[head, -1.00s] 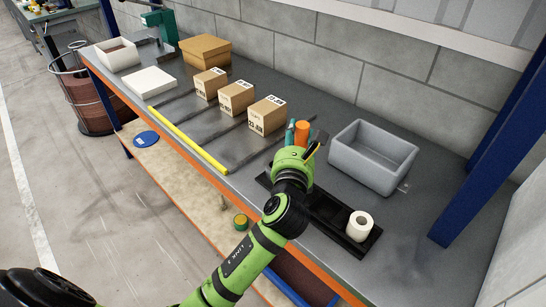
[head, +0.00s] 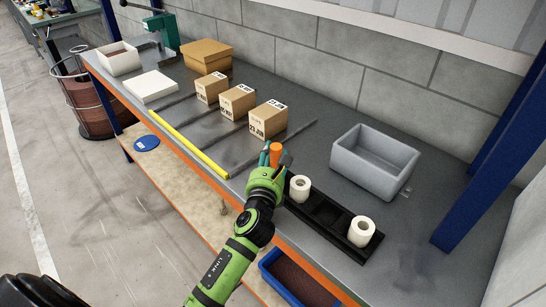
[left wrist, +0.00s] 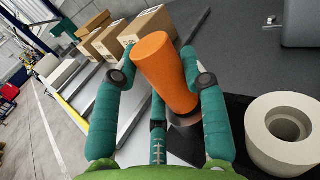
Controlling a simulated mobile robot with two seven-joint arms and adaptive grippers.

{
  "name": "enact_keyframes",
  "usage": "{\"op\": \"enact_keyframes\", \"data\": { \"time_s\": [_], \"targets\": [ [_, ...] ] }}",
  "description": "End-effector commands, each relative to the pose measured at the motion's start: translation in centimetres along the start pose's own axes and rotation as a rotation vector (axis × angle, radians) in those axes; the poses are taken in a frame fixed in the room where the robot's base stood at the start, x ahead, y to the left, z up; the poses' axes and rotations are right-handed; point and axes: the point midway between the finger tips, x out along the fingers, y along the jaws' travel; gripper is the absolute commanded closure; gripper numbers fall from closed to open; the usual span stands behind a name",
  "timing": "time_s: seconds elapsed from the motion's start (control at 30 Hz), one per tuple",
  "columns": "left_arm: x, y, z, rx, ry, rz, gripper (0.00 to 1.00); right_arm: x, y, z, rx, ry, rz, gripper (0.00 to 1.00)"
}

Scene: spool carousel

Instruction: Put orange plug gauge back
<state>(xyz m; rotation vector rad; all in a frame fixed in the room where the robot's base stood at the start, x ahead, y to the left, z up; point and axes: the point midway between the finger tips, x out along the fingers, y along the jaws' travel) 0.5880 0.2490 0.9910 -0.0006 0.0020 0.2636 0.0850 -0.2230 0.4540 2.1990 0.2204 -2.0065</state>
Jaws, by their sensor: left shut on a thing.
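The orange plug gauge (head: 276,152) is an orange tapered handle, with a grey collar at its lower end in the left wrist view (left wrist: 166,75). My left gripper (head: 270,158) is shut on it, its teal fingers on both sides of the orange handle in the left wrist view (left wrist: 163,80). The gauge is tilted in that view. The gripper is by the left end of the black rack (head: 327,213). Whether the gauge's lower end touches anything is hidden. My right gripper is not in view.
White spools stand at the rack's left part (head: 299,188) and right end (head: 361,231), with dark bare places between. A grey bin (head: 375,162) stands behind. Cartons (head: 268,120) stand among dark strips. A yellow bar (head: 189,145) lies along the front edge.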

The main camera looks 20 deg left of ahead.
Motion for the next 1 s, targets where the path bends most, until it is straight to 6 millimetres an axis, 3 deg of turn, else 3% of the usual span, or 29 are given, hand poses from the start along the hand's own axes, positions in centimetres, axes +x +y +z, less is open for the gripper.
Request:
{"op": "enact_keyframes", "data": {
  "time_s": [0.13,0.17,0.2,0.63,0.77,1.0],
  "targets": [
    [0.0,0.0,-0.3,0.001,-0.002,-0.001,0.98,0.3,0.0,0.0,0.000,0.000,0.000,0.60],
    [0.0,0.0,-0.3,0.001,0.000,0.000,0.49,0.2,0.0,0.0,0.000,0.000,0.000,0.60],
    [0.0,0.0,-0.3,0.001,0.000,0.000,0.33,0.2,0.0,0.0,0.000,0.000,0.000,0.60],
    [-0.2,0.0,0.1,0.000,0.001,-0.001,0.33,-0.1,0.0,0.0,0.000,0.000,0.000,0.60],
    [-2.1,-0.1,-0.2,0.002,0.002,-0.002,0.33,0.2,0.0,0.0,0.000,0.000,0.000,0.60],
    [-7.4,0.0,-0.3,0.001,0.002,-0.002,0.33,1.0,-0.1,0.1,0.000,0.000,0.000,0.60]
  ]
}}
